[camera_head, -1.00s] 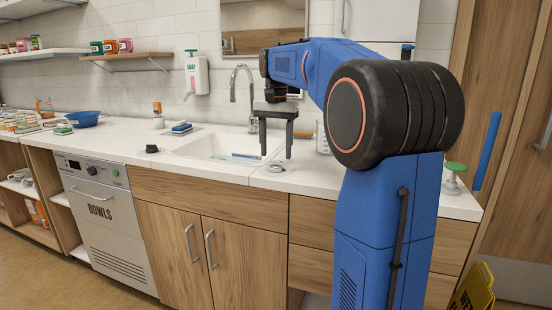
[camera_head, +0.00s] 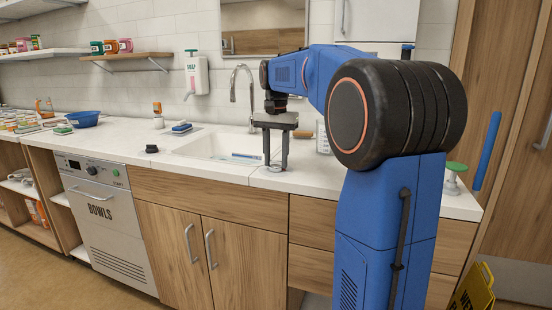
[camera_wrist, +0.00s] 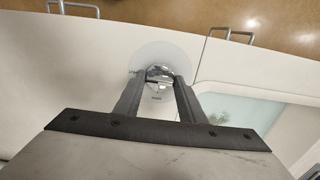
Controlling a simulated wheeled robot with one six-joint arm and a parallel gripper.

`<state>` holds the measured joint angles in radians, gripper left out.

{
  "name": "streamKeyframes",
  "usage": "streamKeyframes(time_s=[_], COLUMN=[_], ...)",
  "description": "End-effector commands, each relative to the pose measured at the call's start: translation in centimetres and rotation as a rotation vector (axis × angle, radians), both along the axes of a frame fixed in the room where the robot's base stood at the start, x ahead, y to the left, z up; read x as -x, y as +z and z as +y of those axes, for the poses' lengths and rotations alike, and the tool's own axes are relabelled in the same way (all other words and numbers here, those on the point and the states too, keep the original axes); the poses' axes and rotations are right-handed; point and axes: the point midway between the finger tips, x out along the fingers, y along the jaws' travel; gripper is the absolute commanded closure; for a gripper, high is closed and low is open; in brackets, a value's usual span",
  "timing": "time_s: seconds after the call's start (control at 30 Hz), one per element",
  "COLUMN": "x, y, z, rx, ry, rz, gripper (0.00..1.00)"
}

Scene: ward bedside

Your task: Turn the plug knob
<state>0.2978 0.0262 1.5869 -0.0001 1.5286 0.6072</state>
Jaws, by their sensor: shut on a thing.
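The plug knob (camera_wrist: 158,71) is a small shiny chrome knob on a round pale plate set in the white counter, seen in the wrist view. My gripper (camera_wrist: 159,80) is shut on it, with one dark finger on each side. In the head view my gripper (camera_head: 275,168) points straight down with its fingertips at the counter, just right of the sink (camera_head: 205,143). The fingers mostly hide the knob there, so its turn angle cannot be told.
The curved tap (camera_head: 233,84) stands behind the sink. A blue-and-white sponge (camera_head: 181,128) and a dark round item (camera_head: 151,148) lie left of the sink. A green-topped item (camera_head: 455,172) stands on the counter right of my arm.

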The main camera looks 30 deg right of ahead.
Motion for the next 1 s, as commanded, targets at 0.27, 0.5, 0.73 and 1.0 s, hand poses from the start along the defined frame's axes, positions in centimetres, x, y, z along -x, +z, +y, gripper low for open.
streamKeyframes(time_s=[0.27, 0.5, 0.73, 1.0], x=[-0.01, -0.01, -0.01, -0.01], y=[0.02, 0.03, 0.04, 0.05], z=[0.00, 0.00, 0.00, 0.00], rx=[0.000, 0.000, 0.001, 0.001], ry=[0.079, 0.258, 0.476, 0.732], rz=[0.000, 0.000, -0.001, -0.001], gripper=[0.86, 0.86, 0.86, 0.86])
